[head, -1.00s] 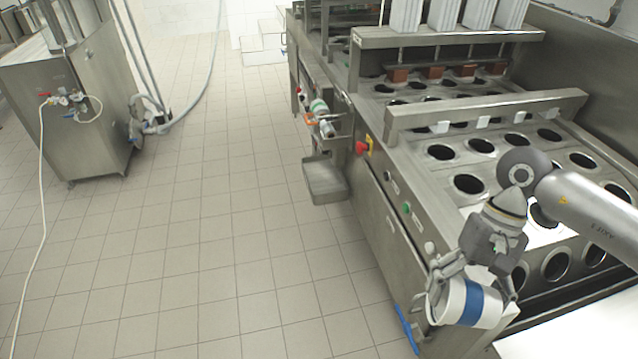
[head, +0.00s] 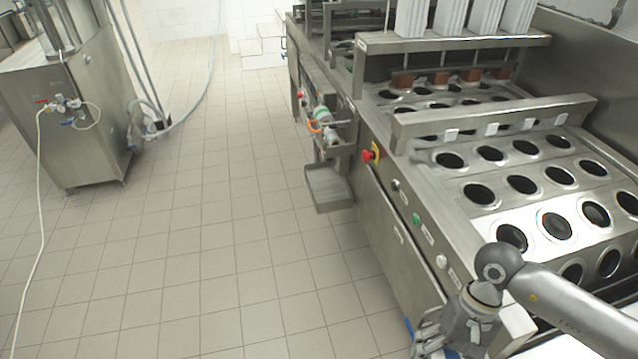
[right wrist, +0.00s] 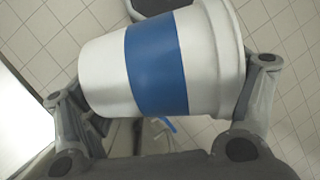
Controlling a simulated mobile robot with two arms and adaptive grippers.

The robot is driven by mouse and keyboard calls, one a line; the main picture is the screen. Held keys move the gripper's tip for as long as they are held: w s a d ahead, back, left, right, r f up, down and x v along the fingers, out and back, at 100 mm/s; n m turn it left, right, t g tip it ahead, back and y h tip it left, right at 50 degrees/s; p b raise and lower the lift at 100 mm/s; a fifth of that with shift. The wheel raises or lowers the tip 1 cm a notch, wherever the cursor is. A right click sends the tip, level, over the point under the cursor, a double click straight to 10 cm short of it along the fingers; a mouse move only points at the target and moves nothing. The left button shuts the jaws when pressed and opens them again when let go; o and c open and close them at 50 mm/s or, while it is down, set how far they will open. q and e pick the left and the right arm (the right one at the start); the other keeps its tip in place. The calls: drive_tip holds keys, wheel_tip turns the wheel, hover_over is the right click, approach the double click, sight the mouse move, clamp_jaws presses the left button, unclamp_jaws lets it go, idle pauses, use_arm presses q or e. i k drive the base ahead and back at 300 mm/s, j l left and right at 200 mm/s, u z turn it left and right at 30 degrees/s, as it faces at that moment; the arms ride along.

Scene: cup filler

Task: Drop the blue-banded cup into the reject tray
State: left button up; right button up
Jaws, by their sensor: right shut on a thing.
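The blue-banded cup (right wrist: 155,62) is white with a wide blue band and lies on its side across the right wrist view. My right gripper (right wrist: 160,85) is shut on it, with one finger at each end of the cup. In the head view my right gripper (head: 438,346) is at the bottom edge, by the machine's near front corner, and the cup is almost wholly hidden or out of frame. The reject tray appears to be the shallow metal tray (head: 330,187) on the machine's left side, farther back than the gripper. My left gripper is not in view.
The filling machine (head: 400,235) with rows of round cup holes fills the right side.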

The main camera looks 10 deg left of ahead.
sight(326, 198)
drive_tip(key=i+j, duration=0.4)
drive_tip(key=j, duration=0.15)
drive_tip(key=i+j, duration=0.35)
drive_tip(key=j, duration=0.2)
drive_tip(key=i+j, duration=0.4)
drive_tip(key=j, duration=0.15)
drive_tip(key=i+j, duration=0.4)
drive_tip(key=j, duration=0.15)
drive_tip(key=i+j, duration=0.35)
drive_tip(key=j, duration=0.2)
